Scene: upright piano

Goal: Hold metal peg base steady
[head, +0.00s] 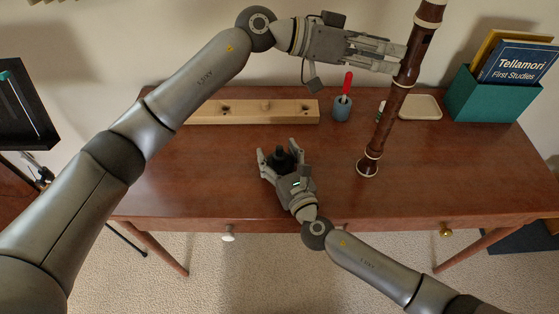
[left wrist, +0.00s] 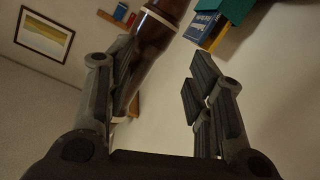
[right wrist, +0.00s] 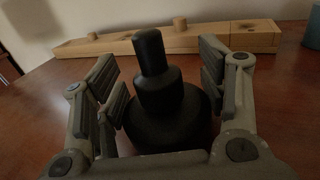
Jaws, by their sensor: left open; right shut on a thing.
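A black peg base (right wrist: 170,105) stands upright on the table, with a wide round foot and a narrower peg on top. My right gripper (head: 279,158) is shut on it, with a finger at each side in the right wrist view (right wrist: 160,100). In the head view the fingers hide part of the peg base (head: 280,155). A brown wooden recorder (head: 387,117) with pale rings rises from the table to the right. My left gripper (head: 402,58) is open at its upper body. In the left wrist view the recorder (left wrist: 153,45) lies near the left finger; contact is unclear.
A long wooden block (head: 255,112) lies along the table's back. A blue cup (head: 342,110) with a red-handled tool, a pale tray (head: 420,107) and a teal box (head: 490,100) of books stand to its right. The table's (head: 220,185) front left is clear.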

